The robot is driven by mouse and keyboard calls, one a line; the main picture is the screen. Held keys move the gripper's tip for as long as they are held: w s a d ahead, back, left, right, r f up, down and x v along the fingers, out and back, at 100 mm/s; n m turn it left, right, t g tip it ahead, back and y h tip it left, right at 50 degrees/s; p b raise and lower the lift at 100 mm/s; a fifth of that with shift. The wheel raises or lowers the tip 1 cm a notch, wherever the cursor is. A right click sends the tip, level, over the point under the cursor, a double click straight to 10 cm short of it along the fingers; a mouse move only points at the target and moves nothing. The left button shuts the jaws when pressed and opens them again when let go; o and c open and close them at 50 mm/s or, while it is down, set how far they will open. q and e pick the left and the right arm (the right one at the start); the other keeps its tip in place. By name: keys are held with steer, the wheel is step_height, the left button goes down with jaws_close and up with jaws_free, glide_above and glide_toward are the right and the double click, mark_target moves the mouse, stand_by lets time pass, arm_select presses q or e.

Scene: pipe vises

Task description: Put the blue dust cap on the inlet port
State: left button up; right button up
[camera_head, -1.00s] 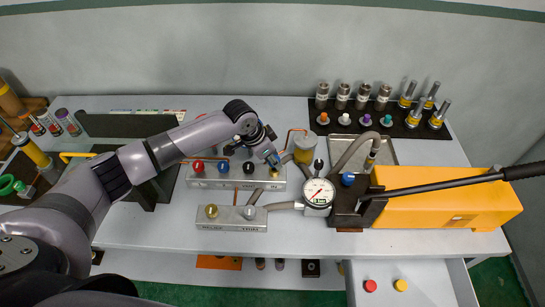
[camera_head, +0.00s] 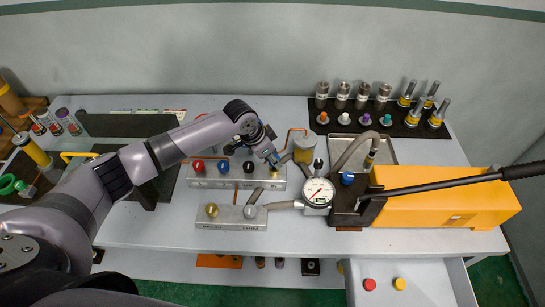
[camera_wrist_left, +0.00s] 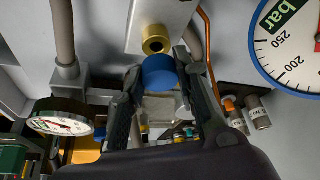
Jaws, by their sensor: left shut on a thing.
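The blue dust cap (camera_wrist_left: 159,73) is held between the two fingers of my left gripper (camera_wrist_left: 157,78) in the left wrist view. Right in front of the cap is a brass port (camera_wrist_left: 155,40) on the end of a grey metal block; I take it for the inlet port. The cap is roughly lined up with it and very close. I cannot tell whether they touch. In the head view my left gripper (camera_head: 272,158) is at the right end of the rear valve block (camera_head: 207,183), and its fingers largely hide the cap. My right gripper is not in view.
A pressure gauge (camera_head: 318,192) and an orange pump (camera_head: 450,205) with a long handle (camera_head: 440,186) stand to the right. A copper pipe (camera_wrist_left: 208,60) runs close beside the fingers. The front valve block (camera_head: 231,218) lies nearer. A black rack (camera_head: 392,107) holds several fittings behind.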

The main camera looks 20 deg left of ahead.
arm_select(q)
steer(key=shift+f+b, duration=0.85)
steer(key=shift+f, duration=0.55)
steer(key=o, duration=1)
steer(key=shift+r, duration=0.1)
steer(key=v, duration=1.2)
